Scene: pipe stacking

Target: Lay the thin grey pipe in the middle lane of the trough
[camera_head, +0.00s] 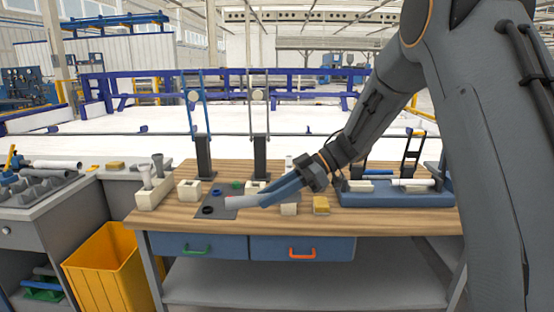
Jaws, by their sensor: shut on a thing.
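My gripper (264,200) has blue fingers and is above the front of the wooden table, left of its middle. It is shut on a short pale grey pipe (241,202) that sticks out to the left, with a reddish tint near its middle. The pipe looks roughly level; the fingers hide its right end. A grey ridged trough (30,190) is on the side bench at the far left, well away from my gripper. Pipes (57,164) lie at its back, but I cannot tell which lanes hold them.
On the table (380,220) a pale block with upright pipes (152,190) stands left, and a blue tray (395,199) with pale pipes lies right. A yellow bin (105,265) stands below left.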

